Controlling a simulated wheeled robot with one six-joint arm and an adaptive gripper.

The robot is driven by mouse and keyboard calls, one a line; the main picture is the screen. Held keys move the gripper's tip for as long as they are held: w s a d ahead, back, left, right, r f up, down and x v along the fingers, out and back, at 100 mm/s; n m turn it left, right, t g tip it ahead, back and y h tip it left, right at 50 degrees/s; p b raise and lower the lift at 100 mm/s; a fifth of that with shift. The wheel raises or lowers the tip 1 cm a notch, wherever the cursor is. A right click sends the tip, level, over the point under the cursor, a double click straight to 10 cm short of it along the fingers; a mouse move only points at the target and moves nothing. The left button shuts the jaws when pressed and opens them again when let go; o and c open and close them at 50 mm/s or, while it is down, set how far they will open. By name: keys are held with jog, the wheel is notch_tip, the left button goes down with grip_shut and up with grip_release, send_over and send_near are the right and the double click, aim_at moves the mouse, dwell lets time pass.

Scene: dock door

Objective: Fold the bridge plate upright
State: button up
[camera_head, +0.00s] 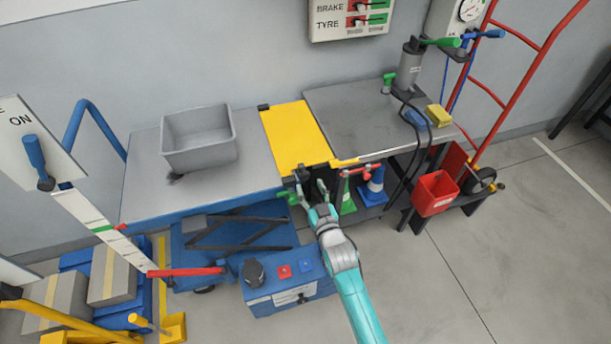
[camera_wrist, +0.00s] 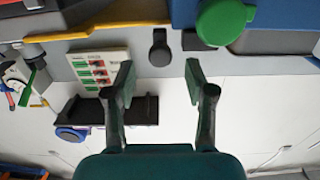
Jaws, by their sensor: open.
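The yellow bridge plate (camera_head: 297,138) lies flat between the grey lift table top (camera_head: 150,185) and the dark bench top (camera_head: 365,115) in the head view. My gripper (camera_head: 312,190) is below the plate's near edge, pointing toward the gap between table and bench. Its fingers are apart in the wrist view (camera_wrist: 158,80), with nothing between them. A dark round knob (camera_wrist: 160,48) shows beyond the fingertips, and a large green knob (camera_wrist: 222,22) is to its right. Whether my gripper touches anything is unclear. The plate cannot be made out clearly in the wrist view.
A grey bin (camera_head: 198,140) stands on the lift table. A red bucket (camera_head: 435,193) is further right. A blue control box (camera_head: 288,283) is at front left.

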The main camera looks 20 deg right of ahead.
aim_at(306, 178)
jog(key=shift+w, duration=2.75)
grip_shut()
